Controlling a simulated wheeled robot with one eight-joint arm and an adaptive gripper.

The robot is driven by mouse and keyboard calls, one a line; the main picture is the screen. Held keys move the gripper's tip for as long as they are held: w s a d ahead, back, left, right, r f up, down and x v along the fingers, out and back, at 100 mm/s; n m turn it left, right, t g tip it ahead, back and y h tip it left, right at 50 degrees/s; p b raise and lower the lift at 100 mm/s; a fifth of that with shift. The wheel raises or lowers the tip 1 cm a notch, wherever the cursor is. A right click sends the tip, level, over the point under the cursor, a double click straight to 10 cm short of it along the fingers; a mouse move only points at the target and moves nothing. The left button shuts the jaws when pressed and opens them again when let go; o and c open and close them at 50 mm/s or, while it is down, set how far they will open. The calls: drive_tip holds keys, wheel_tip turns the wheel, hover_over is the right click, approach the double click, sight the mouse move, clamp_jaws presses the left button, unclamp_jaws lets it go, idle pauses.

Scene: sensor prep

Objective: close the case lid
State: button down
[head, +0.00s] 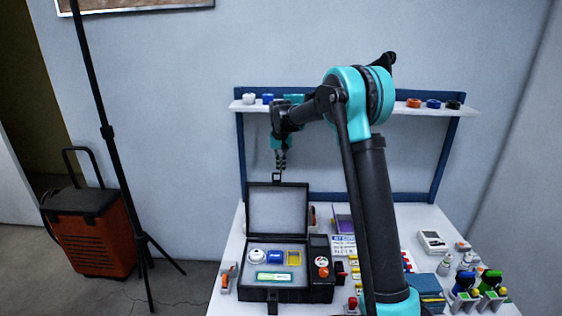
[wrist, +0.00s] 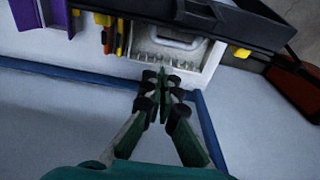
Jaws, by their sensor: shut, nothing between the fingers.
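The black case (head: 273,268) stands on the table with its lid (head: 277,208) open and roughly upright at the back. Its grey lining faces the head camera. In the case are a white round part, a blue part, a yellow square part and a green-and-white strip. My gripper (head: 280,168) is shut and empty, pointing down just above the lid's top edge and its small latch. I cannot tell whether it touches. In the wrist view my gripper (wrist: 163,82) shows closed fingers, with a dark edge, likely the case lid (wrist: 230,22), beyond them.
A blue-framed shelf (head: 465,109) with small parts stands behind the table. A tripod (head: 110,150) and orange trolley case (head: 95,238) stand left.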

drive_tip(key=shift+s+f, duration=0.7)
drive_tip(key=shift+s, duration=0.2)
drive_tip(key=shift+s+f, duration=0.7)
drive_tip(key=shift+s, duration=0.2)
